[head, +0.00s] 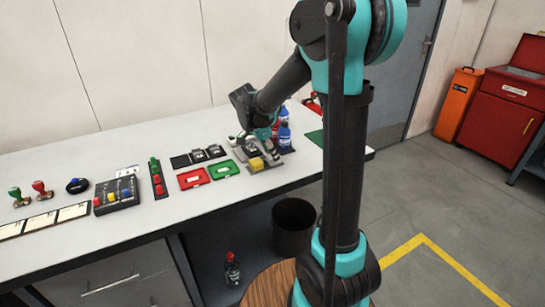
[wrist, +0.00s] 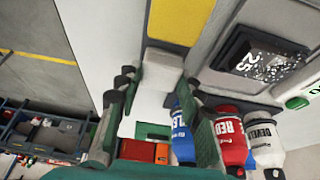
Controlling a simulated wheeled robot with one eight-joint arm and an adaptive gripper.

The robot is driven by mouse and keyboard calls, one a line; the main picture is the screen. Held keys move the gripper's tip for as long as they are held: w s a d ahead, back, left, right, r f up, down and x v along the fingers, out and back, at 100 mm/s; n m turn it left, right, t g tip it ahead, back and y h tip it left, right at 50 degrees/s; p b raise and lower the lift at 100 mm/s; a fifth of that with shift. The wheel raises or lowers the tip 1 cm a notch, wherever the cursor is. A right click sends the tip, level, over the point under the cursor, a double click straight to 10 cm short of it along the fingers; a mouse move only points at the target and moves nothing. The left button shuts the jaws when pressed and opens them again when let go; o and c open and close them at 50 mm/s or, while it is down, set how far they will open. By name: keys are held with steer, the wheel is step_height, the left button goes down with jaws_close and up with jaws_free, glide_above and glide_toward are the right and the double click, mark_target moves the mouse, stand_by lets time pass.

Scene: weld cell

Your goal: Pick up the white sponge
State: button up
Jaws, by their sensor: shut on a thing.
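The white sponge (wrist: 162,68) shows in the wrist view as a pale block between the fingertips. My gripper (wrist: 160,85) is shut on it, one finger on each side. In the head view my gripper (head: 262,138) is over the grey tray near the right part of the bench, and I cannot make out the sponge there. A yellow sponge (head: 257,163) lies in the tray, and it also shows just beyond the white one in the wrist view (wrist: 172,20). I cannot tell whether the white sponge is clear of the tray.
Blue-labelled (wrist: 183,135), red (wrist: 230,140) and white (wrist: 264,145) bottles stand close beside my gripper. A dark square unit (wrist: 262,62) is near the yellow sponge. Red (head: 193,178) and green (head: 224,169) trays lie to the left. The bench front is clear.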

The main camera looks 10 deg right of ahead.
step_height(320, 180, up, 20)
stand_by(0.5)
